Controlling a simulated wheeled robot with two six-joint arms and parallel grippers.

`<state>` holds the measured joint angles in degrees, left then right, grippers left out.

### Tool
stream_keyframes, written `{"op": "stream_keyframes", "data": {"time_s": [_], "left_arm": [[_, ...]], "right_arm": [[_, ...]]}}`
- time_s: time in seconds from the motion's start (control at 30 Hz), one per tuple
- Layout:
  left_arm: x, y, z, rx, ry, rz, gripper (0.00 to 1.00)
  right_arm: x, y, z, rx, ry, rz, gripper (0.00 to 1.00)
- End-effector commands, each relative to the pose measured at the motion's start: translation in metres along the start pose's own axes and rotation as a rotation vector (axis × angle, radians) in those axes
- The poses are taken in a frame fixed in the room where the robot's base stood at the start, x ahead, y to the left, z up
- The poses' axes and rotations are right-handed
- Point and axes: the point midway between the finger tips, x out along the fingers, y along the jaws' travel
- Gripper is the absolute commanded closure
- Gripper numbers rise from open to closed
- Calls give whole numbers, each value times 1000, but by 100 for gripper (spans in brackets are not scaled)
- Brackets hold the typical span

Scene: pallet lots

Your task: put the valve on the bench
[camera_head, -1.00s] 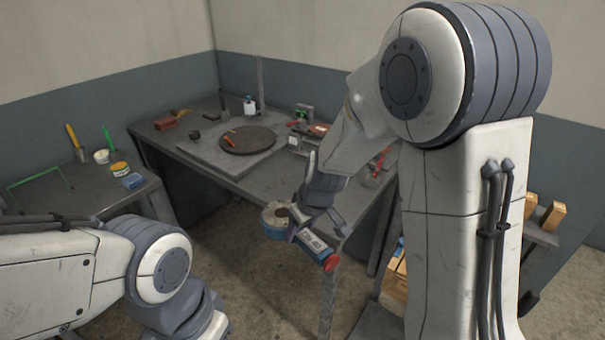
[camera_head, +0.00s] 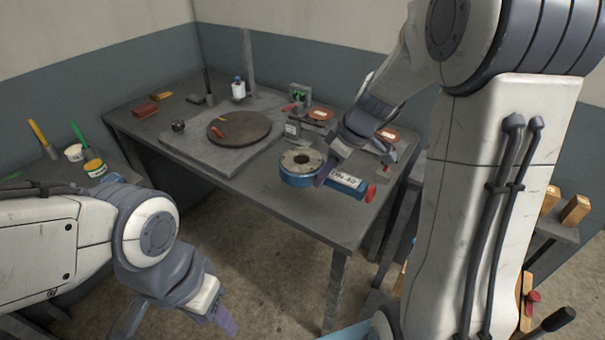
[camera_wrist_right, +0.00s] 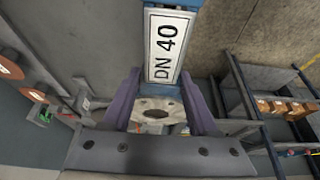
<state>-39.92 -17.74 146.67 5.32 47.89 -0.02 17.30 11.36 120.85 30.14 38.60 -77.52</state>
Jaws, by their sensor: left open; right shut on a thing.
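The valve is a blue body with a pale round flange (camera_head: 301,162), a white "DN 40" label and a red end. My right gripper (camera_head: 347,163) is shut on it, over the front right part of the grey bench (camera_head: 262,197). I cannot tell whether the valve touches the top. My left gripper (camera_head: 180,325) is open and empty, low at the front, away from the bench.
A dark round plate (camera_head: 240,128) lies on a grey slab on the bench. A white bottle (camera_head: 238,88) and a red block (camera_head: 145,110) stand behind. Orange-topped items (camera_head: 321,114) lie at the back right. A side table with tubs (camera_head: 95,168) is at left.

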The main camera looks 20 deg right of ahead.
Motion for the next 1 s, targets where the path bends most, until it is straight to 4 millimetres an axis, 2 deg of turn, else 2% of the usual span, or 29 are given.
{"op": "stream_keyframes", "data": {"time_s": [0.17, 0.6, 0.83, 1.0], "left_arm": [[-5, 0, 0, 0, 0, 0, 50], [-26, 2, -1, 0, 0, 0, 50], [-31, 2, -2, 0, 0, 0, 50], [-32, 2, -2, 0, 0, 0, 50]], "right_arm": [[11, 11, -11, -3, 3, 2, 100], [78, 54, -54, -2, 4, 3, 100], [96, 66, -64, -1, 5, 6, 100], [106, 67, -61, 0, 4, 3, 100]]}}
